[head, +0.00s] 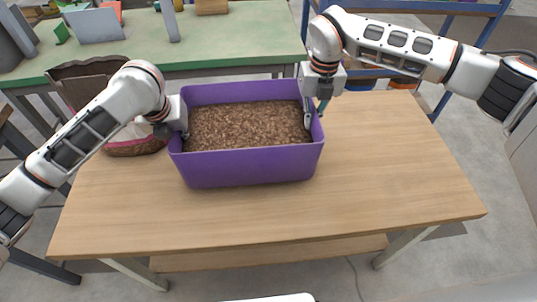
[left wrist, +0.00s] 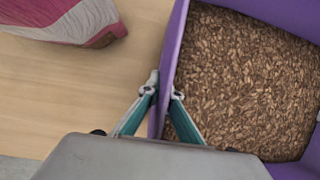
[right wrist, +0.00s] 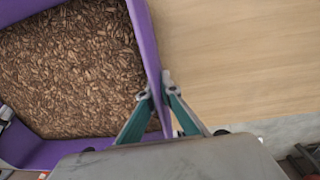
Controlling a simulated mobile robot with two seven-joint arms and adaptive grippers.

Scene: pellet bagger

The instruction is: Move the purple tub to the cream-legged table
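The purple tub (head: 250,168), full of brown pellets, is over the middle of the wooden-topped table (head: 390,185); I cannot tell whether its base touches the top. That table has pale legs (head: 400,248). My left gripper (head: 181,134) is at the tub's left wall, and in the left wrist view its fingers (left wrist: 165,92) sit on both sides of that wall, closed on it. My right gripper (head: 308,116) is at the right wall, and in the right wrist view its fingers (right wrist: 156,89) pinch that wall. The tub looks level.
A brown and pink bag (head: 135,140) stands left of the tub, behind my left arm. A green-topped table (head: 250,35) with trays and blocks is behind. A blue-framed rack (head: 470,30) stands at the back right. The wooden top is clear in front and right.

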